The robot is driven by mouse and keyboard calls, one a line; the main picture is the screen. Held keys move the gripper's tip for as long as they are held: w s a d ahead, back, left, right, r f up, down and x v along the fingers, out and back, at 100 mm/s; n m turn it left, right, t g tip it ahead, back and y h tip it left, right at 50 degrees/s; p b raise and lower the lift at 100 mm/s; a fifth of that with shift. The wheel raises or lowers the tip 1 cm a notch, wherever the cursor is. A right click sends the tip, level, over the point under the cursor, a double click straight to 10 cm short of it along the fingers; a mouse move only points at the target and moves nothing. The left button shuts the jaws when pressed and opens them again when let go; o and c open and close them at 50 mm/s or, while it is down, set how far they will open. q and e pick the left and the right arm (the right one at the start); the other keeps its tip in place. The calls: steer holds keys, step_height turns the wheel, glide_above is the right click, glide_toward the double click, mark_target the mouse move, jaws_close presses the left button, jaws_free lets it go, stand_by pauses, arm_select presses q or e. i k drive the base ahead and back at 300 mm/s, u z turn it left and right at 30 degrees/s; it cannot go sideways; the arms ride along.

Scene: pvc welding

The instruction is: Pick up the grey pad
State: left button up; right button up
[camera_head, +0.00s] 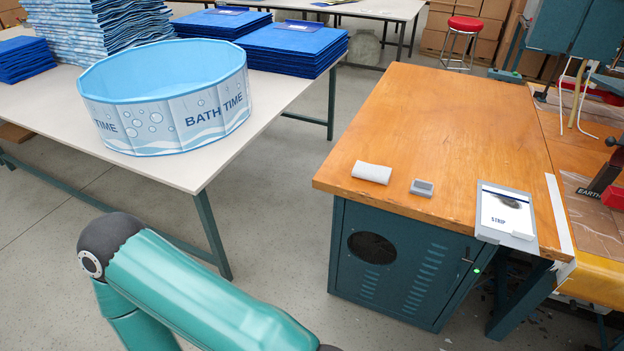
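A small grey pad (422,187) lies near the front edge of the wooden bench top (445,120). It looks like a small block with a lighter base or lower part. A white roll-like piece (371,173) lies to its left, apart from it. Nothing touches the pad from above. A teal link of one of my arms crosses the lower left, well to the left of and below the bench. Neither of my grippers shows in the view.
A white card marked STRIP (507,212) lies right of the pad at the bench's front edge. A white table (40,110) at left holds a blue BATH TIME tub (165,100) and stacked blue sheets (290,45). The bench's middle and back are clear.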

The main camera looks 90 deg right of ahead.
mark_target(419, 187)
steer(key=u, duration=0.6)
steer(key=i, duration=0.25)
steer(key=z, duration=2.95)
steer(key=i, duration=0.25)
steer(key=z, duration=1.95)
steer(key=k, duration=0.6)
steer(key=z, duration=0.35)
steer(key=i, duration=1.65)
steer(key=u, duration=0.4)
